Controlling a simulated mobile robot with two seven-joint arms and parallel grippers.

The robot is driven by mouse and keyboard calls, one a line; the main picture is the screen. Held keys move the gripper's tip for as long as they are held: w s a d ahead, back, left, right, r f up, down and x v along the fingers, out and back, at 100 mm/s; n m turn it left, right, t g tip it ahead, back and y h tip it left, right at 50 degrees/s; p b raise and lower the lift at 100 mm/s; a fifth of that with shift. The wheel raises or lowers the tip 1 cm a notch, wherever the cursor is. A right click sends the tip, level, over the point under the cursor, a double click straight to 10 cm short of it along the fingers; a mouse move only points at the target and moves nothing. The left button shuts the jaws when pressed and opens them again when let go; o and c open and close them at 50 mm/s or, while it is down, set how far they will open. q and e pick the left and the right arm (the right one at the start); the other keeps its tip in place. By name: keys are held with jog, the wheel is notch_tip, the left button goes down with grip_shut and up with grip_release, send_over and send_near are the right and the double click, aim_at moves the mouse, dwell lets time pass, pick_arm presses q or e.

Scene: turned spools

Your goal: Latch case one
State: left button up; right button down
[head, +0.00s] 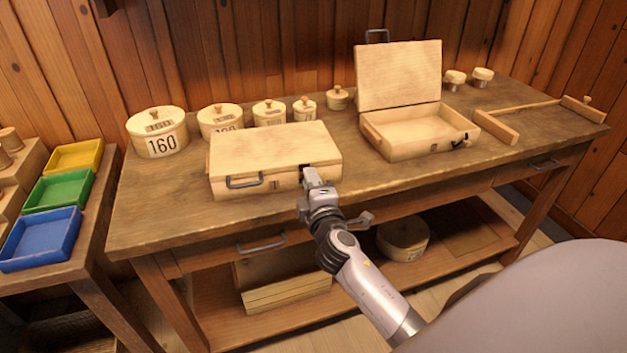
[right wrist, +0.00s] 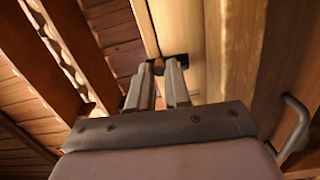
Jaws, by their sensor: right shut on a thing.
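A pale wooden case (head: 275,148) lies on the bench with its lid down and a dark handle (head: 244,181) on its front. My right gripper (head: 311,174) is at the right part of this case's front. In the right wrist view its fingers (right wrist: 166,72) are shut on a small latch with a dark mount (right wrist: 182,60). The fingers hide most of the latch, so I cannot tell whether it is fastened. A second wooden case (head: 415,129) stands open to the right, lid upright. My left gripper is out of view.
Several round lidded boxes, one marked 160 (head: 160,133), line the back of the bench (head: 150,215). A wooden frame-like piece (head: 520,112) lies at the right. Yellow, green and blue trays (head: 40,238) stand on a side table at the left.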

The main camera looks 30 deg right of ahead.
jog(key=shift+a+n, duration=0.1)
jog(key=shift+n, duration=0.4)
jog(key=c, duration=1.1)
grip_release()
jog(key=shift+o, duration=0.2)
jog(key=v, duration=0.7)
jog(key=shift+b, duration=0.3)
